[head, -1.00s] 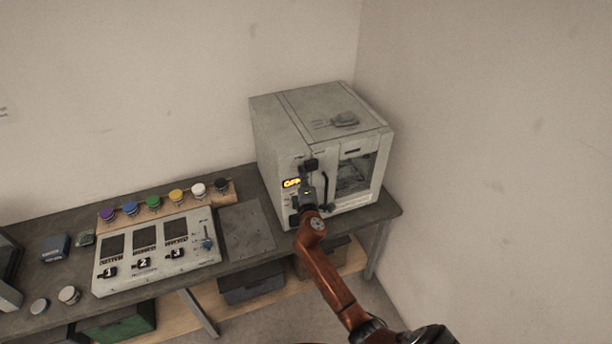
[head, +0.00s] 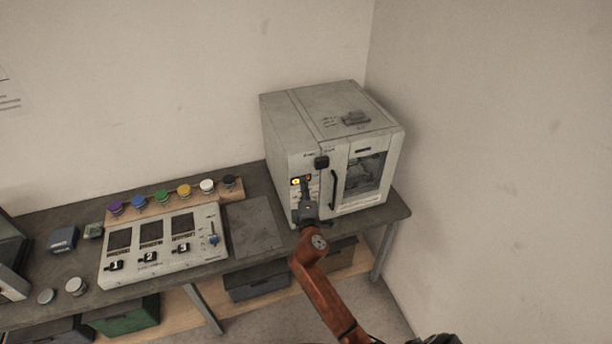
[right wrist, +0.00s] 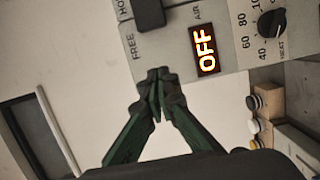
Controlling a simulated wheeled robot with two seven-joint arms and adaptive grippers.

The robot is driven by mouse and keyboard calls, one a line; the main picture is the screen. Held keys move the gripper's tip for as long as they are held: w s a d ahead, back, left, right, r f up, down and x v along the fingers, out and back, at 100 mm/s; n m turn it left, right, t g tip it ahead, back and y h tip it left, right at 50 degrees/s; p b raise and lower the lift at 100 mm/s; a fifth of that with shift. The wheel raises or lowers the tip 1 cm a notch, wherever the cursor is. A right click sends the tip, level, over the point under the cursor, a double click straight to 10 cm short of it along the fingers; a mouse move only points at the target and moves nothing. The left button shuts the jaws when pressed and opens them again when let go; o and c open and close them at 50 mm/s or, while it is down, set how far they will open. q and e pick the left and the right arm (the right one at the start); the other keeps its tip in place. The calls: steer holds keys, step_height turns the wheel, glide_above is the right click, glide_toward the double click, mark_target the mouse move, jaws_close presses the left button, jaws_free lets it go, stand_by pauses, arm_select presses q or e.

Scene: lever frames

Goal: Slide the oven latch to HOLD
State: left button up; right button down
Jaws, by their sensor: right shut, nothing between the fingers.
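The oven (head: 305,118) is a pale box at the bench's right end. Its black latch (head: 321,162) sits high on the front; in the right wrist view the latch block (right wrist: 150,14) is cut off by the top edge. It lies beside the partly visible "HO…" label, with the "FREE" label below it in the picture. My right gripper (head: 306,184) is in front of the oven, below the latch. In the wrist view its fingertips (right wrist: 158,76) are together, empty and apart from the latch. My left gripper is not in view.
The lit "OFF" display (right wrist: 206,50) and HEAT knob (right wrist: 271,23) are beside the latch. A dark door handle (head: 334,188) is right of my gripper. A panel with several sliders (head: 160,250) and colored-lidded jars are left on the bench.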

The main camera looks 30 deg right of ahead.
steer(key=v, duration=0.4)
steer(key=shift+s, duration=0.1)
steer(key=shift+f, duration=0.1)
stand_by(0.3)
